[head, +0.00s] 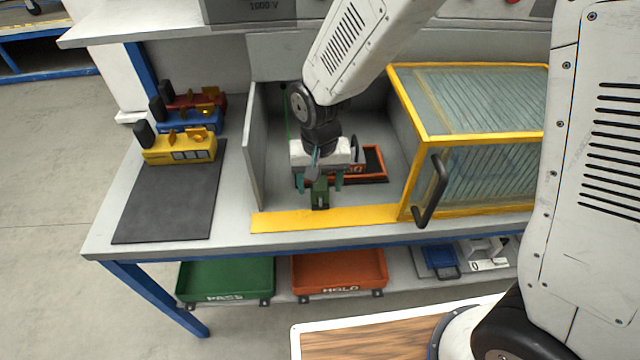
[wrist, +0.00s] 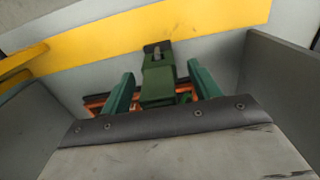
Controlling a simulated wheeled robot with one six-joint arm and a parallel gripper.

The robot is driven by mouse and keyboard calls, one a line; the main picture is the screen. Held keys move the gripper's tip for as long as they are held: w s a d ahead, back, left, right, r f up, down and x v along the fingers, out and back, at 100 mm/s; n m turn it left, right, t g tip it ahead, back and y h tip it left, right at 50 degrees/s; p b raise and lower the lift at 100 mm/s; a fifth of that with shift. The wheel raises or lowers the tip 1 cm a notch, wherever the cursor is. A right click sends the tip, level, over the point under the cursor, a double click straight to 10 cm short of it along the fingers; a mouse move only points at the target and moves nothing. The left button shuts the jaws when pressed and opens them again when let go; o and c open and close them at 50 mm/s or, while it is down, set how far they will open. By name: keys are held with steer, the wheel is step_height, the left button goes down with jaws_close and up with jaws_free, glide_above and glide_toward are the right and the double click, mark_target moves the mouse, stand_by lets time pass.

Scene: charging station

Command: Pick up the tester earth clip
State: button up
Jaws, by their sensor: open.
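The tester earth clip appears to be the green block-like piece (head: 320,194) standing in the grey bay behind the yellow front strip. In the wrist view the green clip (wrist: 158,80) lies between my two teal fingers, with a dark top end. My gripper (head: 319,184) points down over it in the head view. The fingers stand one on each side of the clip, and a gap shows on both sides in the wrist view (wrist: 160,85). The gripper is open. The clip's lower part is partly hidden by the gripper body in the wrist view.
An orange-framed tray (head: 374,163) lies right behind my gripper. A grey partition (head: 254,150) stands to the left, and a yellow-framed clear enclosure (head: 475,170) with a black handle to the right. Yellow, blue and red devices (head: 180,150) stand by a dark mat (head: 170,205).

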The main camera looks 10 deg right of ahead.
steer(key=c, duration=1.1)
steer(key=shift+r, duration=0.2)
